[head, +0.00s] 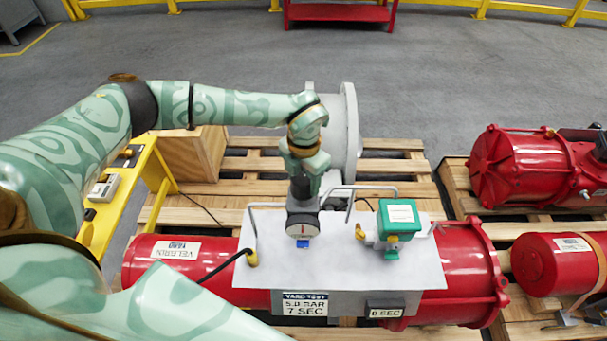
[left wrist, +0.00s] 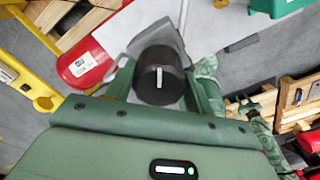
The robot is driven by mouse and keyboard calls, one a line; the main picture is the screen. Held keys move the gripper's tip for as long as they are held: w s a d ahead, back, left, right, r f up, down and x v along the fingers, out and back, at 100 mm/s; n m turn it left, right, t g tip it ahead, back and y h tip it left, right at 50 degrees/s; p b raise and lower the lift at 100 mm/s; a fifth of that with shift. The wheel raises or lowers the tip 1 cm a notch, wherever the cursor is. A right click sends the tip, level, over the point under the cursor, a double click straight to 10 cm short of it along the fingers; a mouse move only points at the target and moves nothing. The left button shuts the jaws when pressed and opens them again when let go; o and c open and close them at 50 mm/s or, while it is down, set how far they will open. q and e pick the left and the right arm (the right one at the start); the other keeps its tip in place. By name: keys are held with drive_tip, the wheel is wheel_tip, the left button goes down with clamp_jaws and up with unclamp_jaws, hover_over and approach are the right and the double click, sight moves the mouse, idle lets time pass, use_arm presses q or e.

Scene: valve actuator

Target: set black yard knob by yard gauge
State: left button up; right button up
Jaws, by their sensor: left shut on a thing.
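The black yard knob (left wrist: 159,76), a dark round cap with a white pointer line, sits between the fingers of my left gripper (left wrist: 163,86) in the left wrist view. In the head view my left gripper (head: 302,188) points down just behind the yard gauge (head: 302,226), a round white-faced dial with a dark casing and a blue tag below. My left gripper is shut on the knob. In the head view the knob is hard to tell from the dark parts around the fingertips. The dial reading is too small to make out. My right gripper is not in view.
The gauge stands on a grey panel (head: 335,270) on a red cylinder (head: 455,285). A "YARD TEST 5.0 BAR 7 SEC" sign (head: 304,304) and an "8 SEC" plate (head: 386,312) face front. A green box (head: 399,218) and bent tubes stand nearby. Red actuators (head: 530,165) lie right.

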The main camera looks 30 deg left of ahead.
sight(304, 177)
use_arm(q)
drive_tip(key=o, duration=1)
drive_tip(key=shift+r, duration=0.1)
wheel_tip(304, 177, up, 16)
drive_tip(key=shift+r, duration=0.1)
